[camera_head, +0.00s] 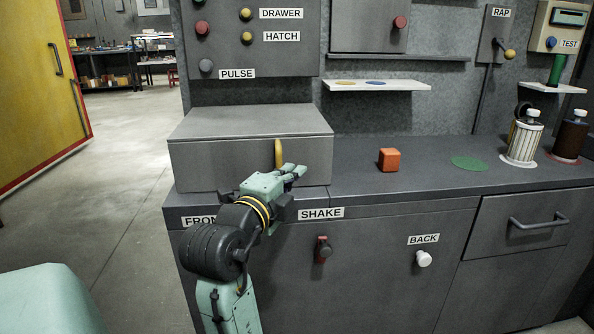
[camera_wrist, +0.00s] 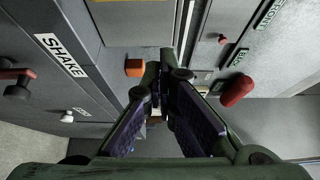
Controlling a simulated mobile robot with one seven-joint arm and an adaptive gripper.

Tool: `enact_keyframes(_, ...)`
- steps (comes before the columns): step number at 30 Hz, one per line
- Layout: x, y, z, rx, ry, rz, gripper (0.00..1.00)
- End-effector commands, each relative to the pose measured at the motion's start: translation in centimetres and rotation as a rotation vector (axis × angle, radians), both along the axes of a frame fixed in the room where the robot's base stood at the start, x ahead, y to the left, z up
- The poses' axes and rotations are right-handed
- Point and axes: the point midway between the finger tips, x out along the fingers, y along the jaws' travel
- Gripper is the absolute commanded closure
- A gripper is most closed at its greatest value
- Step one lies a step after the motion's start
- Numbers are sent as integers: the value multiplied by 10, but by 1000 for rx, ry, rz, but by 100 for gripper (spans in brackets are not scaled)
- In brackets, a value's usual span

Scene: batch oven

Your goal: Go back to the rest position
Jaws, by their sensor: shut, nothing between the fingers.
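My gripper (camera_head: 293,172) is shut and empty. In the head view it hangs over the front edge of the counter, in front of the grey box (camera_head: 215,160) and just right of and below that box's upright yellow handle (camera_head: 279,153). From this view I cannot tell whether it touches the box. In the wrist view the fingers (camera_wrist: 165,88) come together at their tips with nothing between them. An orange-red cube (camera_head: 389,160) sits on the counter to the right, apart from the gripper; it also shows in the wrist view (camera_wrist: 135,68).
A red-handled SHAKE control (camera_head: 324,249) and a white BACK knob (camera_head: 424,259) stick out from the counter's front. Two bottles (camera_head: 523,137) (camera_head: 570,137) stand at the right. A white shelf (camera_head: 377,85) juts from the wall. Open floor (camera_head: 110,180) lies to the left.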

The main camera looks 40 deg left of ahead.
Motion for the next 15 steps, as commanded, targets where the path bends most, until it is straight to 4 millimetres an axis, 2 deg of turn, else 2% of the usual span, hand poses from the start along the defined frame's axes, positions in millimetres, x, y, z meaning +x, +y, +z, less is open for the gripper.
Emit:
enact_keyframes(3,-17,-7,-1,1,-1,1,100)
enact_keyframes(6,-25,-10,0,1,-1,0,100)
enact_keyframes(15,-29,-12,0,1,0,-1,100)
